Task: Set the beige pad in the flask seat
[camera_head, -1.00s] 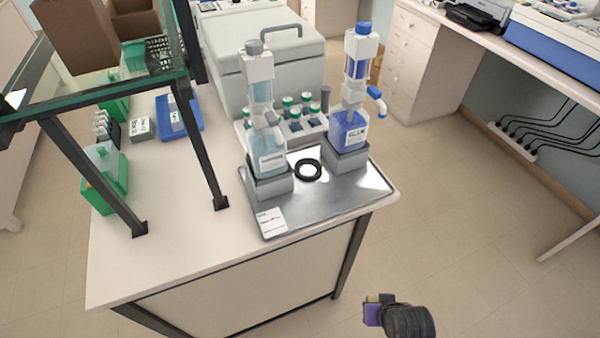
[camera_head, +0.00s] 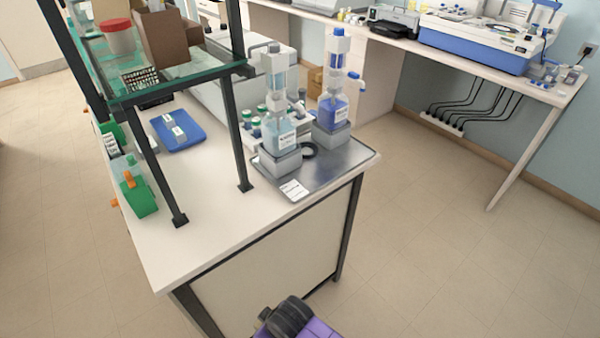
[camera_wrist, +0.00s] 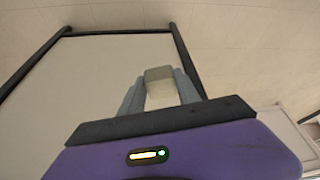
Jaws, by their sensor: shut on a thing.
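The beige pad (camera_wrist: 161,92), a small pale block, is held between the two grey fingers of my gripper (camera_wrist: 160,84) in the wrist view. My gripper is shut on it, with the cabinet side below the bench top behind. In the head view my dark wrist and purple gripper body (camera_head: 312,329) show at the bottom edge, low in front of the bench; the pad is not visible there. A black ring (camera_head: 309,150) lies on the metal tray between two dispenser bottles, partly hidden by the left one. I cannot tell whether it is the flask seat.
The left bottle (camera_head: 279,128) and right bottle (camera_head: 333,110) stand on grey blocks on the metal tray (camera_head: 335,172). A white label card (camera_head: 294,189) lies at its front. The glass shelf (camera_head: 180,82) and its dark posts stand at left. Floor right of the bench is clear.

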